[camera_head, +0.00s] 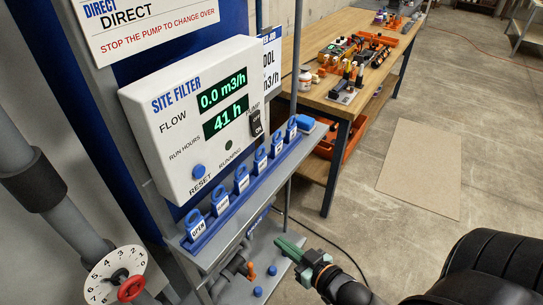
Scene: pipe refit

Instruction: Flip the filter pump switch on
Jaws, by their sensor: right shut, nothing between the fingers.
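The white filter control box (172,132) stands at the left and is labelled SITE FILTER. Its green displays read 0.0 m3/h and 41 h. The black pump switch (256,122) is on the right edge of its face, marked OFF above and ON below. I cannot tell which way it is tipped. A blue reset button (198,171) and a dark running lamp (228,144) sit lower on the face. My right gripper (287,247), with green fingers, is shut and empty, below and to the right of the box, apart from the switch. My left gripper is out of view.
A shelf below the box carries a row of blue tags (241,179). Pipes and a white dial (117,276) with a red handle are at lower left. A wooden workbench (310,101) with tools stands behind. Floor at right is open, with a flat beige mat (420,170).

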